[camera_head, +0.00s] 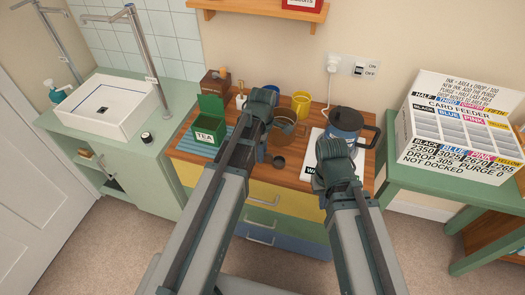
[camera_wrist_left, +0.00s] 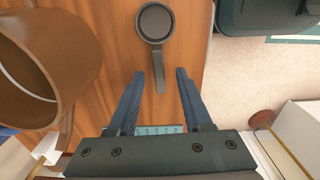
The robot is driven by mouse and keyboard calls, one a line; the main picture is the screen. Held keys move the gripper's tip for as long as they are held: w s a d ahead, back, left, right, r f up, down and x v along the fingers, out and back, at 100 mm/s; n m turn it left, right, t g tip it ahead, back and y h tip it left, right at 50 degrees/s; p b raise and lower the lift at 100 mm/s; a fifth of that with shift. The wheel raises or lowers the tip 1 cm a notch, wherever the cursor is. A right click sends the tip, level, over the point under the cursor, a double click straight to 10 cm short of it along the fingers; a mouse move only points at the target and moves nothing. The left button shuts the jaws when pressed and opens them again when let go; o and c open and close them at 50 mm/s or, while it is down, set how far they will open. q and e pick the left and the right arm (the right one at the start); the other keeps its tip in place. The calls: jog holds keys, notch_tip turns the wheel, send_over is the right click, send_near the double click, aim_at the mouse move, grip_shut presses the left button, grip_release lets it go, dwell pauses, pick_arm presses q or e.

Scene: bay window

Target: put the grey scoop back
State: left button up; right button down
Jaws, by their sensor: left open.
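The grey scoop (camera_head: 279,161) lies on the wooden counter top near its front edge. In the left wrist view the scoop (camera_wrist_left: 159,70) has its round bowl ahead of my fingertips, and its handle points back between them. My left gripper (camera_wrist_left: 159,74) is open, with one finger on each side of the handle and gaps on both sides. In the head view its jaws are mostly hidden by my arm. My right gripper (camera_head: 335,175) is over the right part of the counter; its jaws are hidden. The open green TEA box (camera_head: 208,132) stands on the left.
A brown mug (camera_wrist_left: 30,70) is close to my left finger; it also shows in the head view (camera_head: 283,128). A yellow mug (camera_head: 301,104) stands behind. A blue-grey kettle (camera_head: 345,122) is at the right. A striped teal mat (camera_head: 224,147) lies by the TEA box.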

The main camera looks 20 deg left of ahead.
pick_arm(q)
notch_tip(320, 180, up, 14)
jog(key=p, duration=1.3)
jog(key=shift+f, duration=0.15)
jog(key=s+d+m, duration=0.5)
jog(key=s+m, duration=0.2)
jog(key=m, duration=0.4)
jog(key=s+d+m+y, duration=0.1)
jog(key=s+d+m, duration=0.4)
jog(key=m, duration=0.6)
jog(key=shift+s+d, duration=0.25)
jog(key=shift+s, duration=0.9)
